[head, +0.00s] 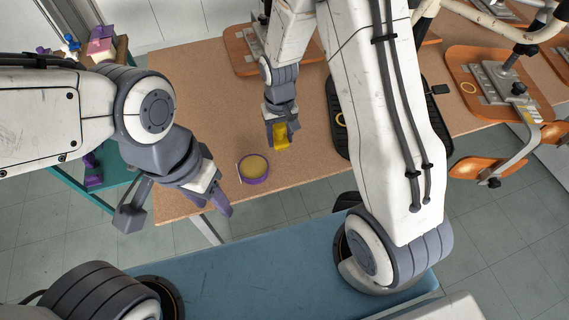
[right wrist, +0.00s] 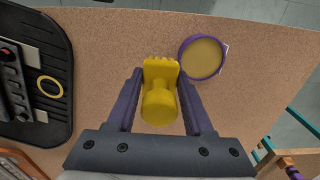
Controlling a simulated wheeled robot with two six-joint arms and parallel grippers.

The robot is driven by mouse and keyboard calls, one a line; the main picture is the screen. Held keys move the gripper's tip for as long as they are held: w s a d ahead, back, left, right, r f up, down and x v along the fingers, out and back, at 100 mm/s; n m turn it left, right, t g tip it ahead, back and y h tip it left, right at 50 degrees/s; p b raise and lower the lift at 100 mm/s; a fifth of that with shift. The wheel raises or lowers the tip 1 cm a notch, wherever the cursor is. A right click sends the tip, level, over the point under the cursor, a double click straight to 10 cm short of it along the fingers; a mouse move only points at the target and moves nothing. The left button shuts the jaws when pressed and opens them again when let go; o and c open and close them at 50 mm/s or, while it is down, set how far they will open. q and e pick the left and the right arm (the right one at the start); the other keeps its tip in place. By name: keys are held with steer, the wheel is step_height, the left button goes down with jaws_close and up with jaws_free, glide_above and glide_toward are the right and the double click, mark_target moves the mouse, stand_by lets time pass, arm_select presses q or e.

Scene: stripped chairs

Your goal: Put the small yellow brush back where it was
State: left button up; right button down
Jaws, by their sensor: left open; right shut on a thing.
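The small yellow brush (right wrist: 160,95) is between the fingers of my right gripper (right wrist: 160,100), which is shut on it over the brown table. In the head view the brush (head: 280,135) shows at the tip of my right gripper (head: 281,122), hanging down. Whether the brush touches the table I cannot tell. A round purple-rimmed dish (head: 253,169) with a tan inside stands on the table close by; it also shows in the right wrist view (right wrist: 183,57), just right of the brush. My left gripper (head: 180,208) is open and empty near the table's front left edge.
The table (head: 190,100) is clear around the dish. Orange chair parts (head: 490,80) with metal fittings are at the right. A teal stand (head: 75,180) with purple pieces is at the left.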

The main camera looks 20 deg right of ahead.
steer(key=w+d+b, duration=0.2)
steer(key=d+b, duration=0.6)
steer(key=d, duration=0.9)
glide_above(298, 160)
step_height(298, 160, down, 7)
steer(key=shift+p, duration=0.45)
step_height(298, 160, down, 4)
steer(key=shift+f, duration=0.1)
arm_select(q)
step_height(298, 160, down, 9)
steer(key=shift+f, duration=0.15)
arm_select(e)
steer(key=shift+f, duration=0.15)
steer(key=shift+c, duration=1.4)
jaws_free()
